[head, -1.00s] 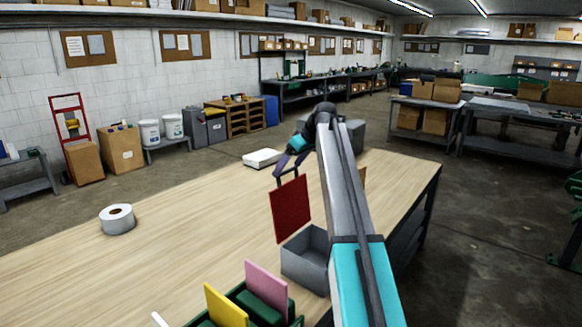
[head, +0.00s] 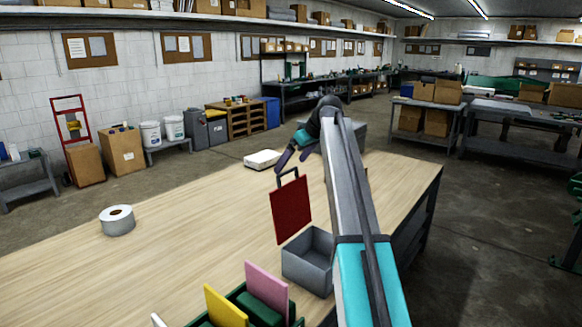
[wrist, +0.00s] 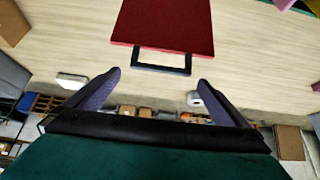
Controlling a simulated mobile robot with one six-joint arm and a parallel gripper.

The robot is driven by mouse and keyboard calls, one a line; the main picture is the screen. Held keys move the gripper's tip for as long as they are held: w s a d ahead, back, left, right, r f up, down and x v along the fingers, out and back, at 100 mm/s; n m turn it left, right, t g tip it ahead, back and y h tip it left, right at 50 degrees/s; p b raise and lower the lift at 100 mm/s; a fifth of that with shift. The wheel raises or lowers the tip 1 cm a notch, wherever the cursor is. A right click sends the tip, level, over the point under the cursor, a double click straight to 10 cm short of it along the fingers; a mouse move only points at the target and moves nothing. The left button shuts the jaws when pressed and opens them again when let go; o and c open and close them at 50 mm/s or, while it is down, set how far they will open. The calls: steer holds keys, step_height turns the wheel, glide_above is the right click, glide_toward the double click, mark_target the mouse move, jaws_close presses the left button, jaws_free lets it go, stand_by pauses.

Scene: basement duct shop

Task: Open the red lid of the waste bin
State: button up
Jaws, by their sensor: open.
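The waste bin (head: 306,268) is a grey open-topped box on the wooden table, near its right edge. Its red lid (head: 291,210) stands raised, upright above the bin's left side, and the bin's mouth is uncovered. A dark handle (head: 288,174) sticks up from the lid's top edge. In the wrist view the red lid (wrist: 165,25) and its handle (wrist: 161,62) lie ahead, between the lines of the fingers. My gripper (head: 293,163) is open and empty just above and behind the handle, apart from it. Both fingers show in the wrist view (wrist: 154,82).
A green holder with pink (head: 267,285) and yellow (head: 226,306) panels stands near the front. A tape roll (head: 117,220) sits at left, and a white box (head: 263,160) lies at the far edge. The table (head: 190,230) between them is clear.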

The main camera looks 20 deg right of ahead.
steer(key=b+v, duration=0.2)
steer(key=v, duration=0.9)
stand_by(0.4)
